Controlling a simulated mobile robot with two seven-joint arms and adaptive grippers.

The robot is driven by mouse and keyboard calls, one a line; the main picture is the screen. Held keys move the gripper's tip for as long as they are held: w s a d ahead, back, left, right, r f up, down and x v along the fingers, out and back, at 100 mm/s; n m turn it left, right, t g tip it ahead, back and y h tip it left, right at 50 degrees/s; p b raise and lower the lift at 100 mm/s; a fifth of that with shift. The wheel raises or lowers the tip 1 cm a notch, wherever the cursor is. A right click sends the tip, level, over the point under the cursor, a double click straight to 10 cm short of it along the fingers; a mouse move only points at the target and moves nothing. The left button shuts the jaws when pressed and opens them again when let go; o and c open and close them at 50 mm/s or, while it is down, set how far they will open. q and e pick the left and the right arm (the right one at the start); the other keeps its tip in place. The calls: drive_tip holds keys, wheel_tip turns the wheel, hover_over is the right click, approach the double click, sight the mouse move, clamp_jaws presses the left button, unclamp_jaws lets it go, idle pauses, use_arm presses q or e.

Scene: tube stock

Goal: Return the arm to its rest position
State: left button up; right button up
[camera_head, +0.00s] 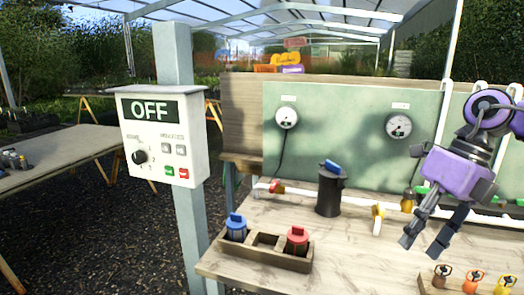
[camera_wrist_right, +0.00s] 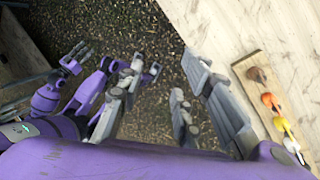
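My right gripper (camera_head: 424,246) hangs at the right of the head view, above the wooden bench (camera_head: 340,245), its two grey fingers apart with nothing between them. In the right wrist view the fingers (camera_wrist_right: 168,72) are spread wide over dark gravel and the bench edge (camera_wrist_right: 235,30). Part of my other arm shows at the left of that view, with what looks like my left gripper (camera_wrist_right: 75,58) at its end, small and dark. The left gripper is not in the head view.
A wooden tray (camera_head: 267,246) holds a blue-topped (camera_head: 236,225) and a red-topped piece (camera_head: 297,238). A dark canister (camera_head: 330,190) stands behind it. A rack (camera_head: 430,286) with several coloured pieces lies at the front right. A control box (camera_head: 165,135) reads OFF.

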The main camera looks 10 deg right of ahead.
drive_tip(key=a+f+m+t+y+p, duration=0.2)
drive_tip(key=a+f+m+t+y, duration=0.25)
drive_tip(key=f, duration=0.25)
drive_tip(key=a+f+m+t+y+p, duration=0.2)
drive_tip(key=a+f+m+t+y, duration=0.15)
drive_tip(key=f+m, duration=0.35)
drive_tip(key=s+d+f+m+t+h+p, duration=0.1)
drive_tip(key=s+f+m+t+h, duration=0.25)
drive_tip(key=f+m, duration=0.25)
drive_tip(key=s+f+m+t+h+p, duration=0.2)
drive_tip(key=s+f+m+t+h, duration=0.15)
drive_tip(key=f+m, duration=0.3)
use_arm(q)
drive_tip(key=w+d+r+t+p, duration=0.1)
drive_tip(key=w+r+p, duration=0.1)
drive_tip(key=r, duration=0.8)
drive_tip(key=shift+w, duration=0.75)
use_arm(e)
drive_tip(key=s+a+f+m+g+h, duration=0.2)
drive_tip(key=s+a+f+m, duration=0.3)
drive_tip(key=s, duration=0.4)
drive_tip(key=s+a+f+m+g+h, duration=0.2)
drive_tip(key=s+a+f+m+g, duration=0.2)
drive_tip(key=s+f+m, duration=0.4)
drive_tip(key=shift+s+a+h, duration=0.4)
drive_tip(key=shift+s, duration=0.65)
use_arm(q)
drive_tip(key=shift+w+d+r, duration=0.15)
drive_tip(key=shift+w+d, duration=0.1)
drive_tip(key=shift+w, duration=0.15)
